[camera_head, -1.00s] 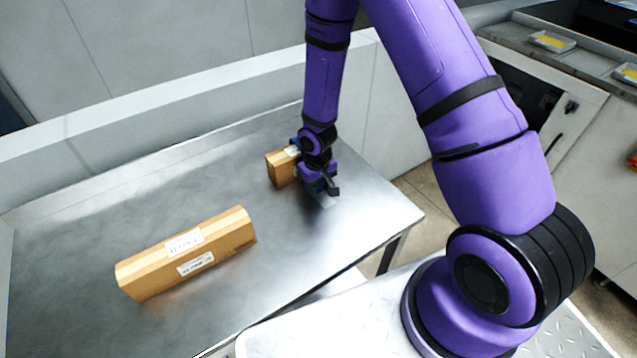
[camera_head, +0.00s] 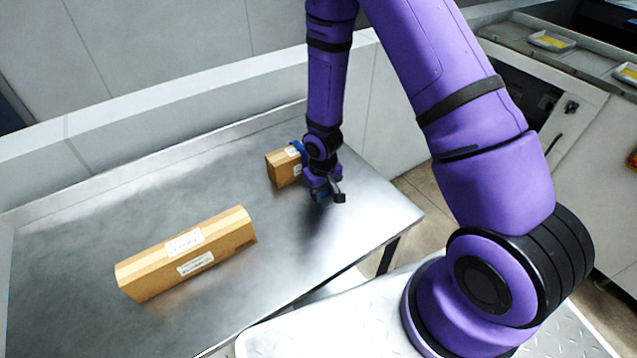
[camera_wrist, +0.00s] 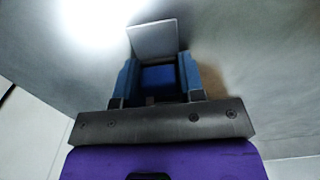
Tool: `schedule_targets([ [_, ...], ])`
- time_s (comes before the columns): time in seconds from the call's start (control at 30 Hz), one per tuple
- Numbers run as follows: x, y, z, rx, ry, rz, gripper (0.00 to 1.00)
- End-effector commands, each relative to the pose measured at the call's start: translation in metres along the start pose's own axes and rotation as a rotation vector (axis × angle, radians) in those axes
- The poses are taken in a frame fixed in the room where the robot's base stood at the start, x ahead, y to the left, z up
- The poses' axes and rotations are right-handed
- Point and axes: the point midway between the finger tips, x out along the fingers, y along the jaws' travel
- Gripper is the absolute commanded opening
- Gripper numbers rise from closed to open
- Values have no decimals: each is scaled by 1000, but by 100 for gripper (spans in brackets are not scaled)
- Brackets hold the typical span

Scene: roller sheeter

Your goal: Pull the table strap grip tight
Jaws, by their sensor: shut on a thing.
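My gripper (camera_head: 328,195) is low over the right part of the metal table, beside the small carton. In the wrist view, its two blue fingers (camera_wrist: 157,62) are shut on a flat pale grey piece (camera_wrist: 153,38), which looks like the strap grip. The piece sticks out past the fingertips. A darker blue patch shows between the fingers; I cannot tell if it is strap or gripper. In the head view, my wrist mostly hides the grip, and a strap line cannot be made out. Whether the grip touches the table is unclear.
The metal table (camera_head: 95,240) has a raised rim at the back. A small carton (camera_head: 284,168) stands just left of my gripper. A long carton (camera_head: 188,254) lies at the front left. The table between them is clear. Its right edge is near my gripper.

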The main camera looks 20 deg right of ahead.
Motion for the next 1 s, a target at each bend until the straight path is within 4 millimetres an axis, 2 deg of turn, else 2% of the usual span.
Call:
schedule_targets([
  [1.0,0,0,24,-1,-2,0,15],
])
